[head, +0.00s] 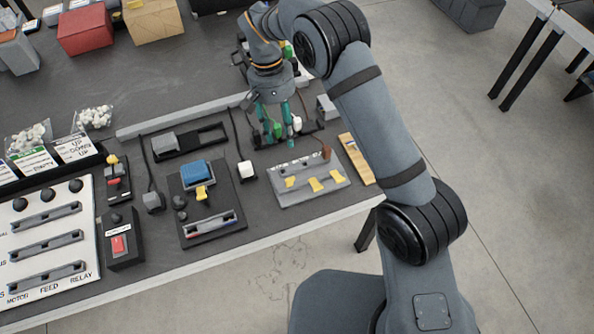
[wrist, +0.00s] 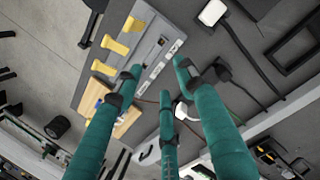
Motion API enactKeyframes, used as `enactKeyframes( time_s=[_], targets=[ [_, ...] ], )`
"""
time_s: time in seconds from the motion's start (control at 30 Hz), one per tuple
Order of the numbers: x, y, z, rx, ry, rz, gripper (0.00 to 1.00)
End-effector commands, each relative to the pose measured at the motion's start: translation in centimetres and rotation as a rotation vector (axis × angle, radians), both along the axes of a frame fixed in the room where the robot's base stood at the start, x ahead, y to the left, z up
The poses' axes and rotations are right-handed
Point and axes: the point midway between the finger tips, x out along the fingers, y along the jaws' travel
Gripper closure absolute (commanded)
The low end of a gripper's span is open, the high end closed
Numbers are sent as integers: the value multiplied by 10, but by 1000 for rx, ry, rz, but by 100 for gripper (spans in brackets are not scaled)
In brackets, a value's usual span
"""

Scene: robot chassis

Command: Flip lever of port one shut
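A light grey port panel (head: 300,192) lies near the table's front edge, with three yellow levers along its front part: left (head: 290,181), middle (head: 315,184) and right (head: 337,176). The wrist view shows the panel (wrist: 148,60) at upper left with yellow levers (wrist: 132,24), (wrist: 115,46) and (wrist: 103,68). Its label strip is too small to read, so I cannot tell which lever is port one. My gripper (head: 282,118) points down behind the panel, apart from the levers. Its teal fingers (wrist: 158,80) are spread with nothing visible between them.
A small reddish-brown block (head: 326,152) sits at the panel's back right corner. A wooden strip (head: 357,160) lies right of the panel. A white plug (head: 247,170) and a dark panel with a blue block (head: 196,173) are left. Cables and dark fixtures surround my gripper.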

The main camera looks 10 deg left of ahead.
Motion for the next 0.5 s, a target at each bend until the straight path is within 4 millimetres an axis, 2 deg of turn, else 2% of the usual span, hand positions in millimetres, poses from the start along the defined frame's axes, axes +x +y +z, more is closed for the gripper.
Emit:
enactKeyframes(
  time_s=[0.03,0.13,0.33,0.5],
  targets=[
    [-17,-6,5,-18,68,34,61],
    [-44,-14,14,-27,180,104,61],
    [-53,-17,9,-8,219,189,61],
    [-62,-23,-15,-11,220,190,61]
  ],
)
